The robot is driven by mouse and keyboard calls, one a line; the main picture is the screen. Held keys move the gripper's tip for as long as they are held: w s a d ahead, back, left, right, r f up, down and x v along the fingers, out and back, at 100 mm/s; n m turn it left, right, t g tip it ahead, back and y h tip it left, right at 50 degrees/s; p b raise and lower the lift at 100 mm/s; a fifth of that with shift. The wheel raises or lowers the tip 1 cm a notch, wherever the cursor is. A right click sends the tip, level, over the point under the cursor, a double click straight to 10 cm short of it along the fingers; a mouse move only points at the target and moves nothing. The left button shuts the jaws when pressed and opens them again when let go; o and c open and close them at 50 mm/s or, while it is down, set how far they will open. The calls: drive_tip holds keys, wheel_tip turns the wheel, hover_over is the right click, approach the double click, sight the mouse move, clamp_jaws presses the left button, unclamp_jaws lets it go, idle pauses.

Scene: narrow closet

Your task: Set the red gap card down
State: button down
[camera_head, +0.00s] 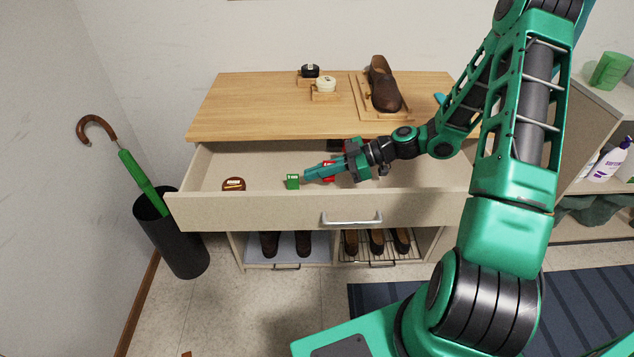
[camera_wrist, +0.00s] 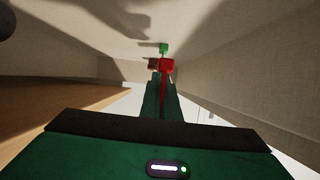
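My gripper (camera_head: 310,175) reaches into the open drawer from the right, with its fingers pointing left. The red gap card (camera_head: 328,169) shows at the fingers, partly hidden by them. In the wrist view the red card (camera_wrist: 167,65) shows at the fingertips, and a thin red strip runs back between the two fingers. The gripper (camera_wrist: 163,84) appears shut on it. I cannot tell whether the card touches the drawer floor.
A small green card or block (camera_head: 292,181) stands just left of the fingertips in the drawer (camera_head: 205,165). A round brown tin (camera_head: 234,184) lies farther left. Free drawer floor lies between and behind them. The wooden top (camera_head: 240,105) overhangs the drawer's back.

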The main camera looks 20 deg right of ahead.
sight(324, 180)
drive_tip(key=shift+f, duration=2.05)
drive_tip(key=c, duration=2)
unclamp_jaws()
drive_tip(key=shift+f, duration=0.1)
drive_tip(key=shift+d+r, duration=0.2)
drive_tip(key=shift+d, duration=0.1)
drive_tip(key=v, duration=1.1)
drive_tip(key=shift+s+d+r, duration=0.1)
drive_tip(key=shift+s+d, duration=0.05)
drive_tip(key=shift+d, duration=0.05)
